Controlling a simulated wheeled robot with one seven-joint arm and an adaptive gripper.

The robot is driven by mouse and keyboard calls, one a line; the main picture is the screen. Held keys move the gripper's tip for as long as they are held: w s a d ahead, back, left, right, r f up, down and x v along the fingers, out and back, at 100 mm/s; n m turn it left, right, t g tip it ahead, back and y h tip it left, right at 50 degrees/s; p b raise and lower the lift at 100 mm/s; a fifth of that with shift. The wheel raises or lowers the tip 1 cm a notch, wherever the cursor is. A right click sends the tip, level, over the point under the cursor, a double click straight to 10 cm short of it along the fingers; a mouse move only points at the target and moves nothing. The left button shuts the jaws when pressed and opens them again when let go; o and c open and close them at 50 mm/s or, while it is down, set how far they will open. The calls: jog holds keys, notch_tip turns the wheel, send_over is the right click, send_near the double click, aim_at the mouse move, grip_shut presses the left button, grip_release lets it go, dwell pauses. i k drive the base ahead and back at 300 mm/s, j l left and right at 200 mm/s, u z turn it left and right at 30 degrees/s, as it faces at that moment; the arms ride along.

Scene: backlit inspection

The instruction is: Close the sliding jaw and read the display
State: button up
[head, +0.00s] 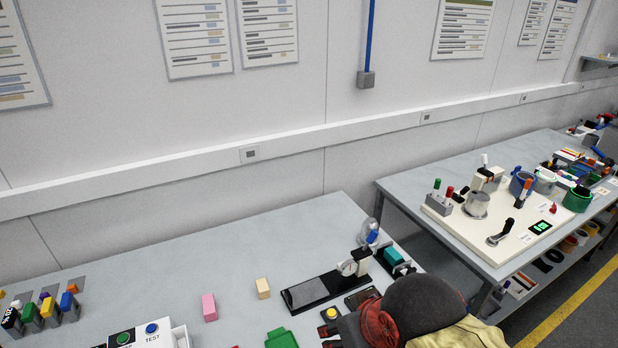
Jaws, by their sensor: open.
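A black-based fixture (318,289) with a long grey plate stands on the near bench. A round pale dial (347,267) and a beige block (362,258) sit at its right end. I cannot tell which part is the sliding jaw, or how far open it is. A small lit green display (540,226) shows on the white board of the right bench; its reading is too small to make out. A large dark rounded shape with red and yellowish parts, probably my arm, covers the bench's lower right.
On the near bench (150,268) stand a pink block (209,307), a tan block (263,288), a green tray (281,338) and a white button box (150,336). A teal block (393,256) lies right of the fixture. A gap separates the benches. The bench's back left is clear.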

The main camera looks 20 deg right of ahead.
aim_at(400, 268)
jog(key=z, duration=1.15)
